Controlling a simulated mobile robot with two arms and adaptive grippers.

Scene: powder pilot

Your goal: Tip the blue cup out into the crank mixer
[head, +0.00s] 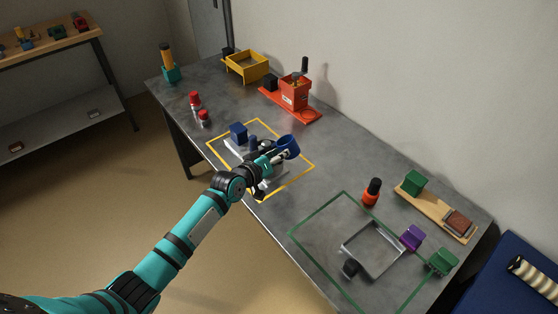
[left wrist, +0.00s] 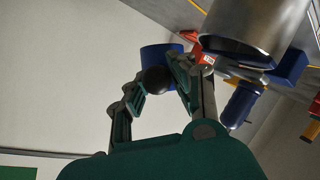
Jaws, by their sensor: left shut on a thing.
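My left gripper (head: 277,156) is shut on the blue cup (head: 289,146), which is held above the yellow-outlined area. The cup also shows in the left wrist view (left wrist: 160,55), with a dark round knob between it and my fingers (left wrist: 155,88). What is inside the cup cannot be seen. A machine with a blue block (head: 238,133) stands below and beside the gripper, partly hidden by it; it looks like the crank mixer. In the left wrist view a steel drum (left wrist: 260,25) with blue parts is close to the right of the cup. My right gripper is out of view.
A red machine with a black handle (head: 294,93) and a yellow bin (head: 246,65) stand at the back. Red-capped jars (head: 195,99) are to the left. A metal tray (head: 372,248) lies in the green outline, with an orange bottle (head: 372,192) behind. The table between the outlines is clear.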

